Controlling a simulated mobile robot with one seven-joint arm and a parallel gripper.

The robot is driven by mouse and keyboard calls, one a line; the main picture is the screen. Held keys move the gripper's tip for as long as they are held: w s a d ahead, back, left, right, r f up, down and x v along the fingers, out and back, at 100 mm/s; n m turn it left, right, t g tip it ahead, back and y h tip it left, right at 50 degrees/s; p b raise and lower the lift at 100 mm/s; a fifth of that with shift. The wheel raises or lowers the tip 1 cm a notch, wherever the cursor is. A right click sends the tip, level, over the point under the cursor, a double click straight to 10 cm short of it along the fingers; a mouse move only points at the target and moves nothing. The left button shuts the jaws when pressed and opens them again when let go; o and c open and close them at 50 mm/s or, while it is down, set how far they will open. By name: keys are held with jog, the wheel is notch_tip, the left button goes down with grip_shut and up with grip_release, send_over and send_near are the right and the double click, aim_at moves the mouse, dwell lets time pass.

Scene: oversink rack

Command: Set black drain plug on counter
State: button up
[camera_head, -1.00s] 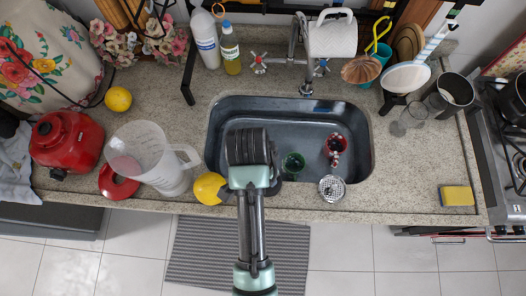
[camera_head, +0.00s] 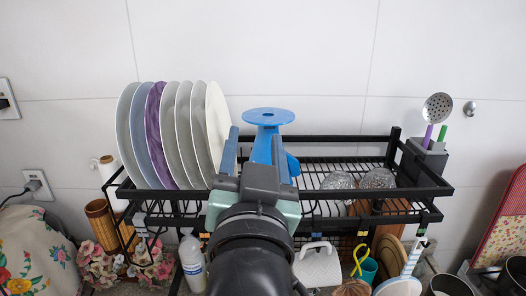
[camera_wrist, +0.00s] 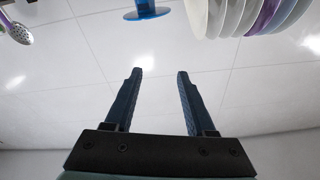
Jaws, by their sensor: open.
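My gripper (camera_head: 254,146) is raised in front of the black over-sink rack in the head view, with its fingers pointing up toward the wall. In the wrist view my gripper (camera_wrist: 158,76) is open, and nothing is between its two dark blue fingers. No black drain plug can be made out in either current view. The counter top and sink are out of view or hidden behind the rack and the things below it.
A bottle (camera_head: 192,262) stands below.

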jog(key=s+r+n+t, duration=0.1)
jog(key=s+r+t, duration=0.2)
jog(key=r, duration=0.6)
jog(key=s+r+n+t, duration=0.1)
jog(key=s+r+t, duration=0.3)
jog(key=s+r, duration=0.4)
jog(key=shift+s+d+r+n, duration=0.25)
jog(key=shift+d+r+n, duration=0.05)
jog(key=shift+d+r, duration=0.15)
